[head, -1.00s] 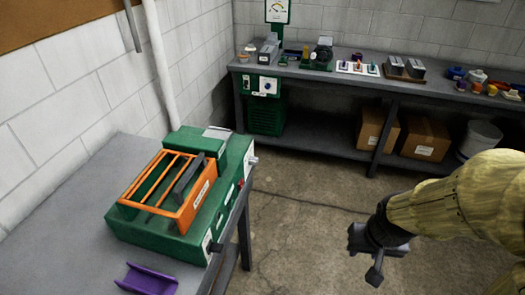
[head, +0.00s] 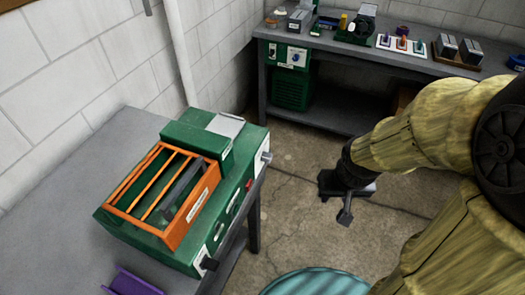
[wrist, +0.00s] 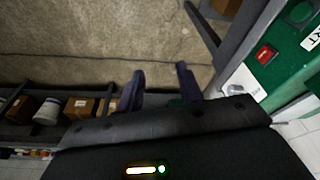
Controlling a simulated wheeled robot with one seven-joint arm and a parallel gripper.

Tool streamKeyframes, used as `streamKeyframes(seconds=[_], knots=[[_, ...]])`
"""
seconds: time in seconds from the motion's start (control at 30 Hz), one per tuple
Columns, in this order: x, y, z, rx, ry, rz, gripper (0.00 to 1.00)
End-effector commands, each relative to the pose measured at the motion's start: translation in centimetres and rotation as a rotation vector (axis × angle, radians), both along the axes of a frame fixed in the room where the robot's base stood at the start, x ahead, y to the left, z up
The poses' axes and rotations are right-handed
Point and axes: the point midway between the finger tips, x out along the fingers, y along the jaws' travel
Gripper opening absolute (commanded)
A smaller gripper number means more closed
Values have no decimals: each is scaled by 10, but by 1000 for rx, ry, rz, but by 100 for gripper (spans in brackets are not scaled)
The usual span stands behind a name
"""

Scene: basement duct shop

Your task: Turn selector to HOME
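The green machine (head: 222,217) with an orange slotted guard sits on the left bench. On its front face are a grey knob on a white plate (head: 265,158) at the far end, a red button (head: 249,185) and a black knob on a white plate (head: 208,263) at the near end. I cannot read which marks the selector HOME position. My gripper (head: 343,205) hangs over the floor right of the machine, apart from it. In the wrist view my gripper (wrist: 160,87) has its fingers apart with nothing between them; the red button (wrist: 265,53) shows at right.
A purple tray (head: 130,283) lies on the left bench (head: 70,190). The far bench (head: 335,48) holds a colored switch panel (head: 401,43) and several small items, with a green unit (head: 293,92) beneath. A teal round top (head: 318,283) shows at bottom. Floor between benches is clear.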

Motion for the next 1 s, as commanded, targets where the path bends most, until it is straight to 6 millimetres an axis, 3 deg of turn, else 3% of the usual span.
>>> streamKeyframes(seconds=[0.33, 0.4, 0.53, 0.67, 0.8, 1.0], knots=[[0, 0, 0, 0, 0, 0, 36], [1, 0, 0, -1, -2, 1, 50], [14, -8, -7, -24, -39, 19, 50], [50, -23, -22, -77, -142, 86, 50], [106, -40, -42, -117, -316, 215, 50], [171, -40, -67, -58, -577, 450, 50]])
